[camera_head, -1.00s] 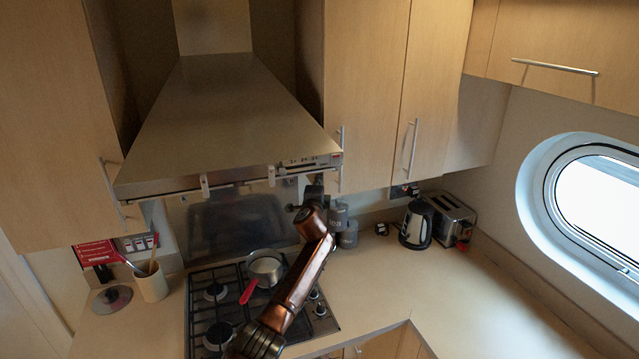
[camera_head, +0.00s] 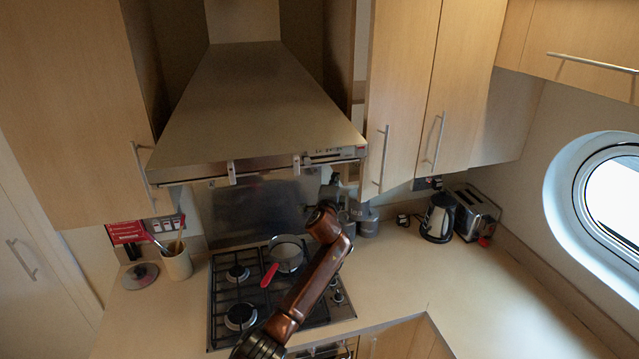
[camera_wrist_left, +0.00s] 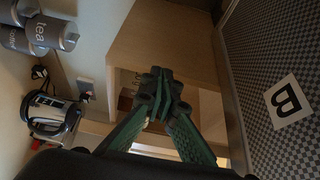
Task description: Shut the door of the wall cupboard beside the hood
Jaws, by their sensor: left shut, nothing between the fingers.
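The wall cupboard right of the hood (camera_head: 260,110) has a pale wood door (camera_head: 400,80) with a long vertical handle (camera_head: 383,160). The door stands ajar: a strip of the cupboard's inside shows between its left edge and the hood. My left gripper (camera_head: 331,190) is just below the hood's right front corner, small and dark and partly hidden, left of the door handle. In the left wrist view the gripper (camera_wrist_left: 160,88) is shut and empty, in front of a wooden panel (camera_wrist_left: 165,45); I cannot tell whether it touches. My right gripper is out of view.
Below are the hob (camera_head: 240,300) and a pan with a red handle (camera_head: 288,252). Canisters (camera_head: 366,220), a kettle (camera_head: 438,218) and a toaster (camera_head: 478,212) stand at the back right. The counter (camera_head: 470,300) at front right is clear.

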